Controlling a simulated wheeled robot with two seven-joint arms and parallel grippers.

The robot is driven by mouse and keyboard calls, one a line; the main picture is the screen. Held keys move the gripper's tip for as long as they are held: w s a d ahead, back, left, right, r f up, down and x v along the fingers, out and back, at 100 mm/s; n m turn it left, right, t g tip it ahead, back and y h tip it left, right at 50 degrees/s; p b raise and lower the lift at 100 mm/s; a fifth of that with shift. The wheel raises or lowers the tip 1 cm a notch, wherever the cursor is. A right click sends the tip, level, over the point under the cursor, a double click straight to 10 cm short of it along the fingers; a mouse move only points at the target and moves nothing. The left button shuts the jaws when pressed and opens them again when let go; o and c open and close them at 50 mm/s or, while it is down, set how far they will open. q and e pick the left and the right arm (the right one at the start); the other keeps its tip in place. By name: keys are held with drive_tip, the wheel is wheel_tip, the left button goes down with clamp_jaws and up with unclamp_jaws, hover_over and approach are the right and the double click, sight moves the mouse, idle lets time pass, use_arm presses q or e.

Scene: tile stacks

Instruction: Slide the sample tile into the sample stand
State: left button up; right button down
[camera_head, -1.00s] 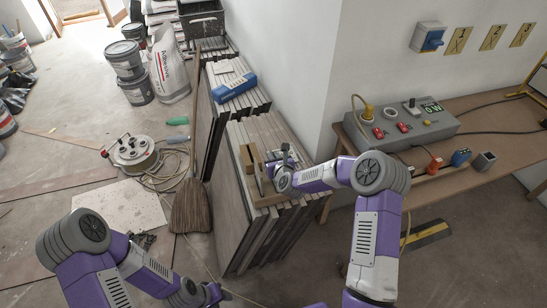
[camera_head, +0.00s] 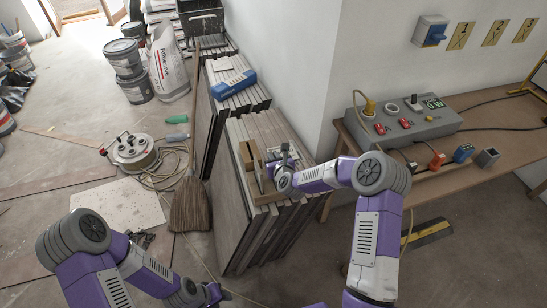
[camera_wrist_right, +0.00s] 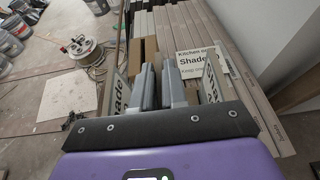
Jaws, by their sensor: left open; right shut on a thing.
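The wooden sample stand (camera_head: 248,156) sits on top of the near stack of grey-brown tiles. My right gripper (camera_head: 276,174) is low at the stand's right side, pointing left. In the right wrist view its two grey fingers (camera_wrist_right: 160,86) are close together, shut on the sample tile, which is mostly hidden between them. Brown stand blocks (camera_wrist_right: 150,46) show just past the fingertips. How far the tile is inside the stand cannot be told. My left gripper (camera_head: 212,294) is open and empty at the bottom, well away from the stand.
A label reading "Shade" (camera_wrist_right: 194,62) lies beyond the fingers, with upright labelled panels on both sides. A blue device (camera_head: 234,85) rests on the farther stack. A broom (camera_head: 190,200) leans at the left. A wall (camera_head: 305,90) rises behind; a bench (camera_head: 425,186) stands at right.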

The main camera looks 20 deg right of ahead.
drive_tip(key=c, duration=1.1)
unclamp_jaws()
drive_tip(key=shift+f, duration=0.1)
drive_tip(key=shift+p+v, duration=0.45)
drive_tip(key=shift+v, duration=2.6)
